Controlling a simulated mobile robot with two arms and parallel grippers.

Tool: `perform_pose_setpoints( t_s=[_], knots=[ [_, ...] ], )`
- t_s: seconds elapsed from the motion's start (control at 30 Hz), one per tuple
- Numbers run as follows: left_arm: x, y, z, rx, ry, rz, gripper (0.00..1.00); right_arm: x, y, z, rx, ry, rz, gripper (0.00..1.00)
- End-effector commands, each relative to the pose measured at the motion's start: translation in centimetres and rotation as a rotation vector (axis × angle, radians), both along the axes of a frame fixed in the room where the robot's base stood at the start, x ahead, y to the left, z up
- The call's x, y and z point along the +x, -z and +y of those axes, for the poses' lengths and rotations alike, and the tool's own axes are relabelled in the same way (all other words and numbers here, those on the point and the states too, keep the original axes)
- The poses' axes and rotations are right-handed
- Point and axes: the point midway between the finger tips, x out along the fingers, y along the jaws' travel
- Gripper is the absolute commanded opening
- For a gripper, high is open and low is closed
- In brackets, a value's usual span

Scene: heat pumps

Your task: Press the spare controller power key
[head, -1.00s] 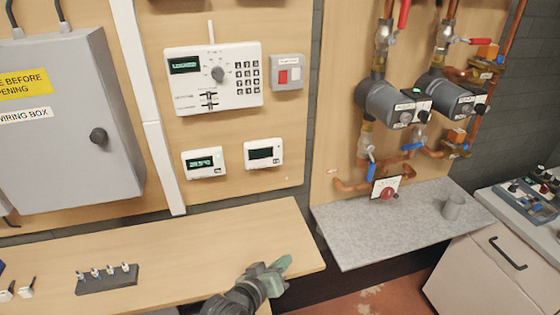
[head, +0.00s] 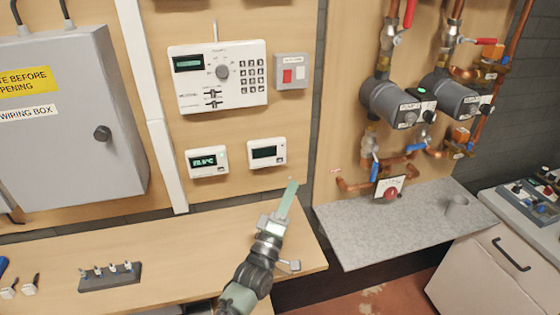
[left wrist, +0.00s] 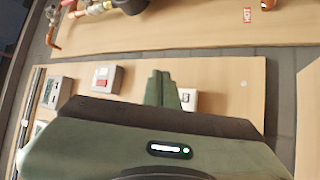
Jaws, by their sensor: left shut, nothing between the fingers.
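Two small white controllers hang side by side low on the wall board. The left one (head: 207,162) has a lit green display. The right one (head: 266,153) has a dark, blank display and a small key at its right side. My left gripper (head: 291,183) is shut and empty, its green fingers pointing up, below and right of the right controller in the picture. In the left wrist view, the shut fingers (left wrist: 160,88) overlap the edge of a small white unit (left wrist: 188,99), probably the right controller. Contact cannot be told. My right gripper is out of view.
Above are a large white keypad panel (head: 218,77) and a grey switch box (head: 291,71) with a red key. A wooden shelf (head: 180,250) below holds a dark block (head: 110,276) with several toggles. Pumps and copper pipes stand to the right.

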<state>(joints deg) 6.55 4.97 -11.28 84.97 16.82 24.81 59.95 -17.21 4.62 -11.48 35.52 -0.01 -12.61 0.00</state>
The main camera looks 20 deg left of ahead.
Motion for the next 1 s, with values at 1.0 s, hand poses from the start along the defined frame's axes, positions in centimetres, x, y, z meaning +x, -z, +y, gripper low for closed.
perform_pose_setpoints(
  t_s=[1.0],
  knots=[
    [7.3, 0.1, 4.9, 0.003, -0.001, 0.001, 0.0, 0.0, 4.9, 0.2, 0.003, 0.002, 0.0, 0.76]
  ],
)
